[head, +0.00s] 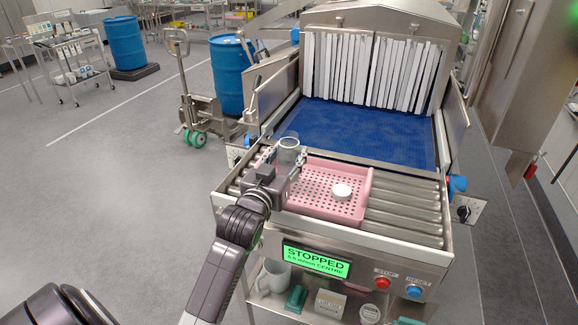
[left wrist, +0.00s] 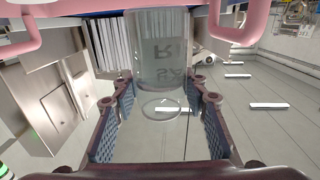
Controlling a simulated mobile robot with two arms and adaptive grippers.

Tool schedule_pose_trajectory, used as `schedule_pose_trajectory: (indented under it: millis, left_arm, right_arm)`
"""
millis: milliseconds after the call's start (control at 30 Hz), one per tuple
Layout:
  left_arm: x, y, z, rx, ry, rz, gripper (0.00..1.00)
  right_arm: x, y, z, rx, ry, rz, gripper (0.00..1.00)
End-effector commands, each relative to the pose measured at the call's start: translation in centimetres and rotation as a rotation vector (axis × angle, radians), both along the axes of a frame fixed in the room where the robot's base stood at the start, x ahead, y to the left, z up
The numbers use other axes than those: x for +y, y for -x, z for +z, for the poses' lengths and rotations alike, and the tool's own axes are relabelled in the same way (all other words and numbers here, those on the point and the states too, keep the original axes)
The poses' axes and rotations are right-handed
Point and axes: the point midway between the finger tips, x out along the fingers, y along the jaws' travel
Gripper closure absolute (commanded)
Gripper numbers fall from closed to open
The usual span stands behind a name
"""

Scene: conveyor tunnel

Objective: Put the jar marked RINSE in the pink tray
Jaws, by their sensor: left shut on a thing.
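The clear glass jar (head: 289,145) is in my left gripper (head: 284,159), at the back left corner of the pink tray. In the left wrist view the jar (left wrist: 160,55) shows between the two fingers, with dark lettering upside down; only parts such as "RI" and "SA" are legible. The left gripper is shut on it. The pink tray (head: 366,190) is perforated and lies on the rollers. A white round object (head: 342,192) lies in it. Pink tray parts (left wrist: 237,25) show at the top of the left wrist view. My right gripper is not in view.
Steel rollers (head: 405,205) are bare right of the tray. Behind are a blue belt (head: 360,130) and a white strip curtain (head: 375,70). The front panel has a green STOPPED display (head: 316,262) and buttons. A mug (head: 273,278) and other items sit on a shelf below.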

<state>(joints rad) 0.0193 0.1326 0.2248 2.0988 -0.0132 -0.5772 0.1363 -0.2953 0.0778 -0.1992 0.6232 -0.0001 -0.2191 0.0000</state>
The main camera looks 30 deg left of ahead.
Motion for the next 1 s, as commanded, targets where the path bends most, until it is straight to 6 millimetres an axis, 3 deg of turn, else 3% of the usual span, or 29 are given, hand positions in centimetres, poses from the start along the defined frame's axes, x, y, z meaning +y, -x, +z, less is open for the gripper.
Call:
schedule_pose_trajectory:
  millis: [267, 667, 700, 833, 1000]
  left_arm:
    - [0.0, 0.0, -3.8, 0.002, 0.0, 0.001, 1.0]
    - [0.0, 0.0, -4.3, 0.0, 0.0, 0.0, 1.0]
    - [0.0, 0.0, -4.4, 0.002, 0.0, 0.0, 0.57]
    - [0.0, 0.0, -4.4, 0.002, 0.0, 0.0, 0.43]
    - [0.0, 0.0, -4.4, 0.003, 0.001, 0.0, 0.42]
  right_arm:
    - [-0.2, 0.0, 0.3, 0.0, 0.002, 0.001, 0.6]
    - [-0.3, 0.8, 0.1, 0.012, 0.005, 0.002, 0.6]
    - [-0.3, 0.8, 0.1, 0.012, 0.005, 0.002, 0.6]
    - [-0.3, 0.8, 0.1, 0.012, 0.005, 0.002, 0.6]
    - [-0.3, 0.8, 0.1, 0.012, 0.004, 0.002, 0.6]
